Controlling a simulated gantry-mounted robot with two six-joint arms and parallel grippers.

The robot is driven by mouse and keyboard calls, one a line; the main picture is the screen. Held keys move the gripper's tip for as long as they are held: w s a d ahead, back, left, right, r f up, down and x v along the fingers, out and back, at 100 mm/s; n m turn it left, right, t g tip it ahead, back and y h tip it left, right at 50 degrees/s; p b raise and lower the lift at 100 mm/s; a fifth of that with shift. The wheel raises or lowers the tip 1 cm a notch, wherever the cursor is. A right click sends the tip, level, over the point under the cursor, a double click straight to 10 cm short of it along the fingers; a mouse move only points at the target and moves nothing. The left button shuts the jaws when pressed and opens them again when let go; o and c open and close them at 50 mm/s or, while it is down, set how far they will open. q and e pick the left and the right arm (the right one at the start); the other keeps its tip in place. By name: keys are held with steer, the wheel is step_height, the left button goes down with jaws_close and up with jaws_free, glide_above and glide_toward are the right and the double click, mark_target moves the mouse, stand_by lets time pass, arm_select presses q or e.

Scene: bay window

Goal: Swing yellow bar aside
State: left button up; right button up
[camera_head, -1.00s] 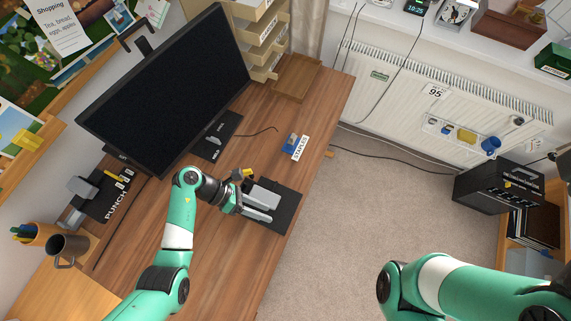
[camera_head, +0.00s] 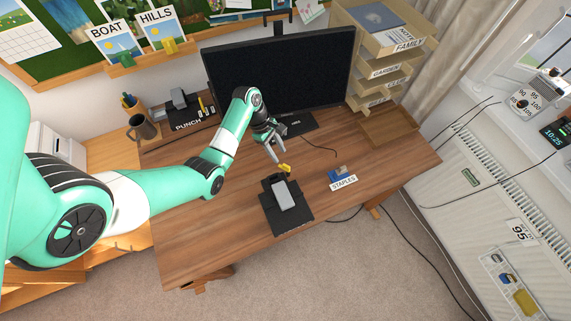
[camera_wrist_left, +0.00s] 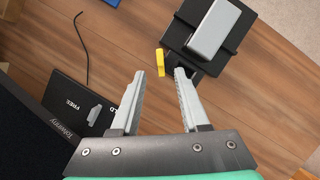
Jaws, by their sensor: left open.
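The yellow bar (camera_head: 285,168) is a small piece at the far end of a device with a grey block (camera_head: 284,194) on a black base plate (camera_head: 297,226). In the left wrist view the yellow bar (camera_wrist_left: 161,62) sticks out beside the black end of the device, near the grey block (camera_wrist_left: 214,27). My left gripper (camera_head: 279,156) is open and empty just beyond that end. In the left wrist view its fingers (camera_wrist_left: 160,76) stand apart, with the bar just past their tips in the picture; I see no contact. My right gripper is out of view.
A monitor (camera_head: 280,75) stands behind my left gripper. A staples box (camera_head: 342,178) lies right of the device. A labelled punch (camera_head: 183,108) and a mug (camera_head: 142,127) stand at the back left. The wooden desk (camera_head: 210,210) is clear left of the device.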

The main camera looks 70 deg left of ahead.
mark_target(286, 166)
arm_select(q)
steer(key=b+x, duration=0.1)
steer(key=x, duration=0.6)
steer(key=shift+d+f+b, duration=0.1)
steer(key=shift+f+b, duration=0.05)
steer(key=shift+b, duration=0.25)
jaws_close()
